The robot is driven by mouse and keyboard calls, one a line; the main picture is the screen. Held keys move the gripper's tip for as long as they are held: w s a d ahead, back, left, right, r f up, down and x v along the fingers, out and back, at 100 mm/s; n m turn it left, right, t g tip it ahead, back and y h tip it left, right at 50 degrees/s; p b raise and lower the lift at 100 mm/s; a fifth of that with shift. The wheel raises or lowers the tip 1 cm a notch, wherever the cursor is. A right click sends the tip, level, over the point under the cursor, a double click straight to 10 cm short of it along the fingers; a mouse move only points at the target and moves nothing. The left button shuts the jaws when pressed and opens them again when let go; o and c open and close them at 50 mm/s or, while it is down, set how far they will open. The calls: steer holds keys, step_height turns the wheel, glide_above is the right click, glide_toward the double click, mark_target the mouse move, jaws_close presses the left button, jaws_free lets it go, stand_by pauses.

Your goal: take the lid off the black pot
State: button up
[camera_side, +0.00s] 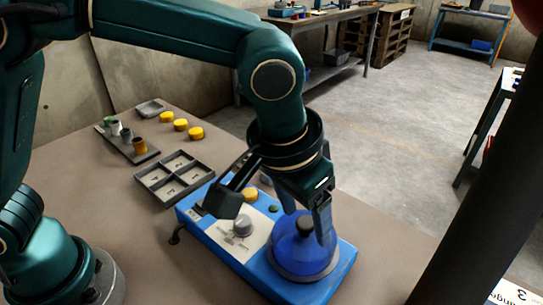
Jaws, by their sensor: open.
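A blue dome-shaped lid (290,251) with a black knob (304,227) on top sits at the right end of a blue machine (253,270). A dark rim shows around the lid's base. I see no separate black pot; whatever is under the lid is hidden. My gripper (308,222) is open and points down over the lid, with its fingers on either side of the knob. I cannot tell whether the fingers touch the knob or the lid.
The machine has a pale panel with a grey dial (242,225) and a yellow piece (250,194). A grey compartment tray (174,180), a rack with small cups (127,141), several yellow discs (180,125) and a small grey dish (151,108) are on the table.

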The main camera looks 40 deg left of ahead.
steer(key=shift+f, duration=0.15)
jaws_close()
